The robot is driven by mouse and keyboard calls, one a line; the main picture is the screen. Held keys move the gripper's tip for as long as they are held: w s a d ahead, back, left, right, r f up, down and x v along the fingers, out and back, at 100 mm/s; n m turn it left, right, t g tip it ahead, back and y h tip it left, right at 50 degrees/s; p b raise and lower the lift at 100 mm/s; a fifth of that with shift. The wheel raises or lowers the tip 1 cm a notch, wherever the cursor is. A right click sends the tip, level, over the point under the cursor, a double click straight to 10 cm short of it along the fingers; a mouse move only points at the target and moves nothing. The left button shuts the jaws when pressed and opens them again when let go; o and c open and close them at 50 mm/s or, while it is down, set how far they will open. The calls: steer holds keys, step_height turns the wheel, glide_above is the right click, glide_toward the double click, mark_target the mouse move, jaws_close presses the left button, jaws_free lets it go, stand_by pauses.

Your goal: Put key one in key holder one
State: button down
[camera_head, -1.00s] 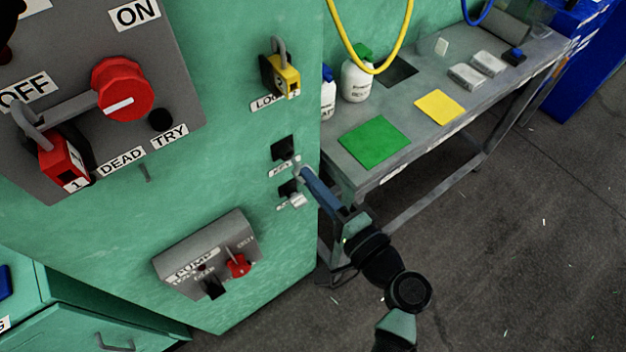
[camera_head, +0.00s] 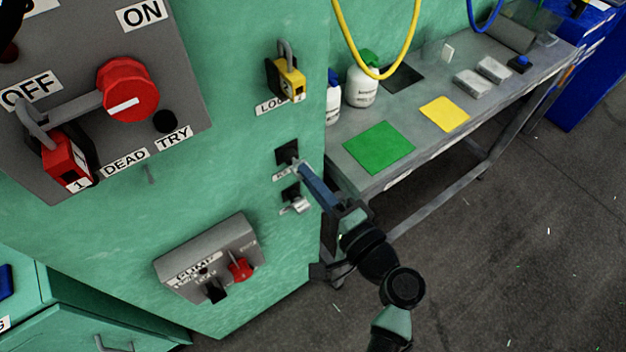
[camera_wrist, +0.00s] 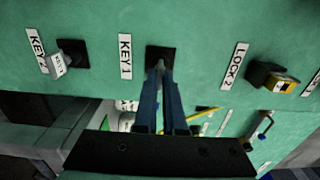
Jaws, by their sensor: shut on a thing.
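Key holder one is a dark square on the green panel, in the head view (camera_head: 287,152) and above the fingertips in the wrist view (camera_wrist: 160,53), beside the label KEY 1 (camera_wrist: 125,56). My gripper (camera_head: 303,168) is shut on key one, a small grey piece (camera_wrist: 160,66) mostly hidden between the blue fingers. The fingertips (camera_wrist: 161,72) are right at the holder's lower edge in the wrist view. Whether the key touches or enters the holder cannot be told. Key two (camera_head: 299,205) sits at its own dark holder, also seen in the wrist view (camera_wrist: 58,66).
A yellow padlock (camera_head: 288,80) hangs above the key holders. A grey control box (camera_head: 215,258) with a red knob is below. The grey workbench (camera_head: 400,165) stands close to the right of my gripper. Open floor lies farther right.

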steer(key=shift+w+a, duration=0.3)
steer(key=shift+w, duration=0.05)
steer(key=c, duration=0.9)
jaws_free()
steer(key=b+v, duration=0.1)
steer(key=v, duration=1.2)
steer(key=shift+w+r, duration=0.1)
